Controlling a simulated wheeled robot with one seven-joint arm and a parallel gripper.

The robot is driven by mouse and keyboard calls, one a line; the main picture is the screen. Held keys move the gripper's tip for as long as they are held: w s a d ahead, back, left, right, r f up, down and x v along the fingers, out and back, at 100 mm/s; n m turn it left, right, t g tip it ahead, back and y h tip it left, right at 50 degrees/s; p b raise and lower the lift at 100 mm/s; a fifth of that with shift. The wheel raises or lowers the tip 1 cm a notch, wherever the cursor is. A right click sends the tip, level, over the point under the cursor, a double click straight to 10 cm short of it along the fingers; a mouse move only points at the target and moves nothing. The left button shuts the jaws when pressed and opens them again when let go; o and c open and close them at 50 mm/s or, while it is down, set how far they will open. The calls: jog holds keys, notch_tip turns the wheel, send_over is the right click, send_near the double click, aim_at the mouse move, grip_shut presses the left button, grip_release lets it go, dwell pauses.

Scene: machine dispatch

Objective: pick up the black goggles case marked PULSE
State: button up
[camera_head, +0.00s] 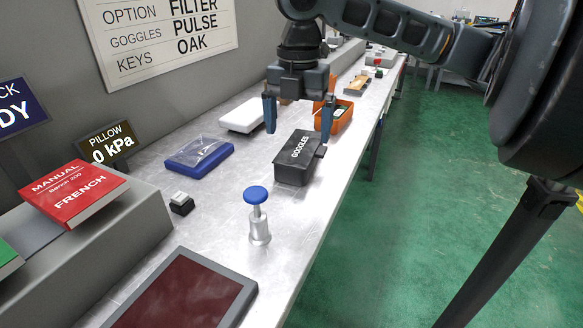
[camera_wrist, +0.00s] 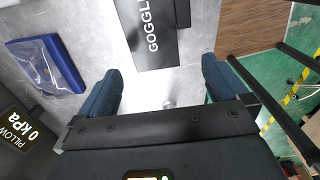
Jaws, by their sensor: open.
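A black case (camera_head: 292,172) lettered GOGGLES lies on the metal bench, with a small tab on its right side. I read no PULSE on it. My gripper (camera_head: 298,126) points down with its blue fingers apart, above the bench near the case's far end. Nothing is between the fingers. In the wrist view, the case (camera_wrist: 145,50) lies beyond the open fingers (camera_wrist: 161,80), partly cut off by the top edge. I see no contact between fingers and case.
A blue tray with a clear bag (camera_head: 199,154), a white case (camera_head: 243,115) and an orange bin (camera_head: 343,117) stand near the case. A blue-topped metal post (camera_head: 257,215) stands in front. The sign (camera_head: 160,40) lists goggles as PULSE. Green floor (camera_head: 410,220) lies right of the bench.

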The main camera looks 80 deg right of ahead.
aim_at(294, 156)
jog(key=shift+w+d+f, duration=0.1)
jog(key=shift+w+f, duration=0.1)
jog(key=shift+f, duration=1.75)
jog(key=shift+w+d+f, duration=0.1)
jog(key=shift+w+f, duration=0.1)
jog(key=shift+f, duration=1.75)
jog(key=shift+c, duration=0.5)
jog(key=c, duration=1)
